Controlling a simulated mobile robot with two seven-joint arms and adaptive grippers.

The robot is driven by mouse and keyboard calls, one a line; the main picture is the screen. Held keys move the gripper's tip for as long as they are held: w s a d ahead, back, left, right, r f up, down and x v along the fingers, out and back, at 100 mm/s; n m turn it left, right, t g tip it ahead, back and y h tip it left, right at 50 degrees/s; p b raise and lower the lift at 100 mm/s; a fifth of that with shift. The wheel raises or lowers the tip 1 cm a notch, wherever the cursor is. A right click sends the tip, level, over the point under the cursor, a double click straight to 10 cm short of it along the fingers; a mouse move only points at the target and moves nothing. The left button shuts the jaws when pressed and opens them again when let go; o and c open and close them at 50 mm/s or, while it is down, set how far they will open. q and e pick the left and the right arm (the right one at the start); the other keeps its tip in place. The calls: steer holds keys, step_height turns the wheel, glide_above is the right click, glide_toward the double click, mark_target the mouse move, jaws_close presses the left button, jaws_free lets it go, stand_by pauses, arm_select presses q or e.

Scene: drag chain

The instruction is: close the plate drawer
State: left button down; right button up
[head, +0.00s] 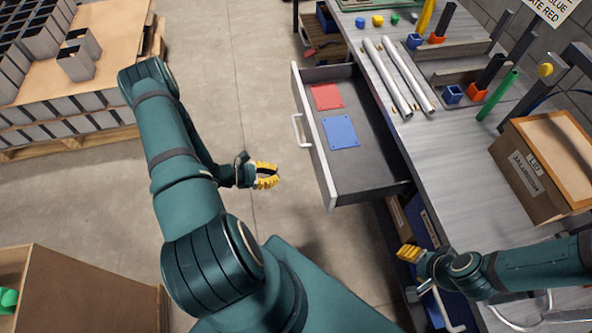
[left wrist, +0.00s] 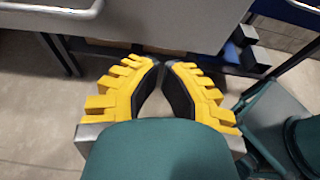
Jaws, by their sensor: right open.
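The plate drawer (head: 370,166) is pulled out from under the workbench. A red plate (head: 327,96) and a blue plate (head: 341,131) lie flat in it. Its pale front carries a light bar handle (head: 296,130). My left gripper (head: 278,175) is in front of the drawer front, left of it in the head view, apart from it and empty. Its yellow fingertips (left wrist: 161,64) come together in the left wrist view; the drawer front (left wrist: 190,22) is beyond them. My right gripper (head: 404,253) is open and empty by the bench edge, nearer than the drawer.
The workbench (head: 440,160) holds two pale rods (head: 397,75), coloured blocks and a cardboard box (head: 545,165). Blue bins show under it. A pallet of grey boxes (head: 75,65) stands at the left, and a brown box (head: 85,290) at lower left. The floor before the drawer is clear.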

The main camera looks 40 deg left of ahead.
mark_target(318, 172)
arm_select(q)
steer(key=x, duration=1.1)
steer(key=shift+w+d+r+b, duration=0.25)
steer(key=shift+d+b, duration=0.05)
steer(key=shift+d, duration=0.05)
steer(key=shift+w+d, duration=0.35)
steer(key=shift+w, duration=0.1)
steer(key=w+d+b, duration=0.1)
steer(key=w+d, duration=0.4)
steer(key=w, duration=0.1)
steer(key=w+d+b, duration=0.1)
steer(key=w+d, duration=0.4)
steer(key=w, duration=0.1)
steer(key=w+d+b, duration=0.1)
steer(key=w+d, duration=0.5)
steer(key=shift+w, duration=0.35)
steer(key=shift+w+d+r, duration=0.1)
steer(key=shift+w+d, duration=0.4)
steer(key=shift+w, duration=0.1)
